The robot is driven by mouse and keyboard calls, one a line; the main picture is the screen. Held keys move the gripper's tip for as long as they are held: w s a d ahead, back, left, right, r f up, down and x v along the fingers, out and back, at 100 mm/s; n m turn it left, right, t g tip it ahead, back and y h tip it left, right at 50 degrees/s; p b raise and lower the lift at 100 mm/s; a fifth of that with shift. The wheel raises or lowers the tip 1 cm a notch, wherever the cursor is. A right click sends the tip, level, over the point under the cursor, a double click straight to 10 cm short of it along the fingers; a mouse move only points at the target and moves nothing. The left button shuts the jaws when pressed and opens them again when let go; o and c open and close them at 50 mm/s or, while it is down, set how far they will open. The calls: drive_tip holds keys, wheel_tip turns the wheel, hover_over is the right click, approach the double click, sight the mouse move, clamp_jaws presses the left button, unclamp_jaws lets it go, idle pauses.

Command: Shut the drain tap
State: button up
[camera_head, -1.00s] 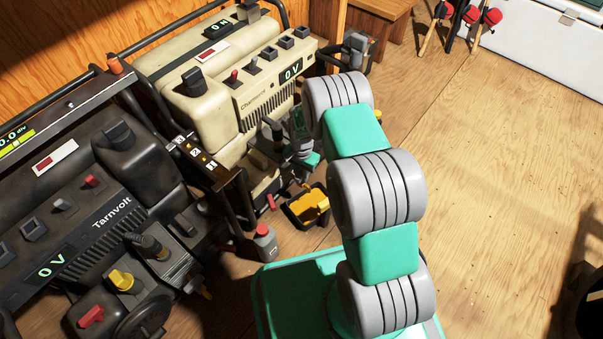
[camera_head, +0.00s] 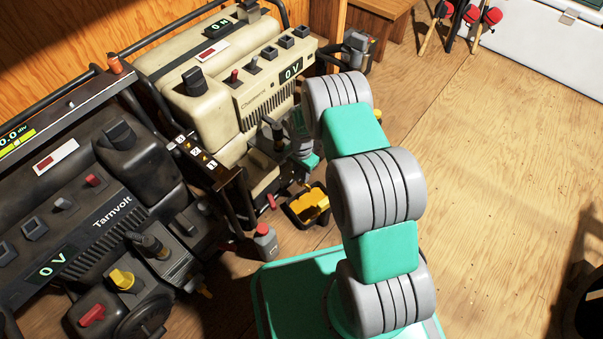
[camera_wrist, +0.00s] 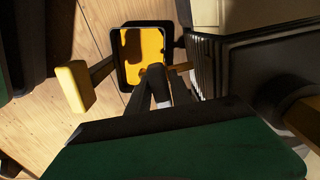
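My gripper (camera_wrist: 154,72) points down over a black tray (camera_wrist: 119,78) with a yellow inside. Its two dark fingers come together at their tips, and I see nothing held between them. A brass-brown tap pipe (camera_wrist: 181,68) comes out of the machine on the right of the wrist view and runs behind the fingertips. A stem with a yellow block-shaped handle (camera_wrist: 74,87) lies left of the fingers, apart from them. The fingers hide the middle of the tap. In the head view my gripper (camera_head: 304,178) is small, low beside the cream generator (camera_head: 262,100), above the tray (camera_head: 290,215).
A dark generator (camera_head: 95,215) stands at the left, with a black rail frame (camera_head: 135,105) close to the cream one. A small grey can (camera_head: 265,243) with a red cap stands near the tray.

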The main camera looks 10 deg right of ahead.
sight(301, 172)
drive_tip(key=o, duration=0.3)
drive_tip(key=shift+r, duration=0.1)
wheel_tip(301, 172, up, 8)
drive_tip(key=p, duration=0.3)
drive_tip(key=shift+f, duration=0.2)
